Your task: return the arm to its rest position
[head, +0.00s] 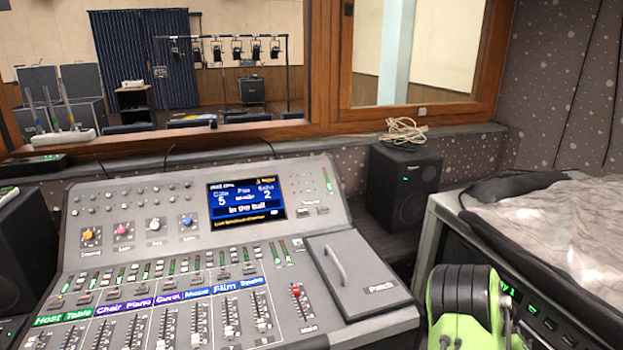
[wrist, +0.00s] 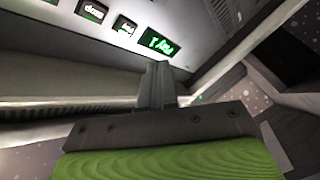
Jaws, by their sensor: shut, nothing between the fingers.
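My arm shows at the bottom right of the head view, with green and black parts in front of the rack unit; its fingers are hidden there. In the wrist view my gripper (wrist: 158,85) points up the picture with its two grey fingers together and nothing between them. Beyond the fingertips is a grey panel with small green-lit displays (wrist: 157,42). I cannot tell whether the fingertips touch the panel.
The mixing desk (head: 325,225) with rows of faders and a lit screen (head: 246,199) fills the left and middle. A black speaker (head: 404,185) with a coiled cable stands behind it. A rack (head: 465,215) under a crumpled grey cover (head: 565,230) is at right.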

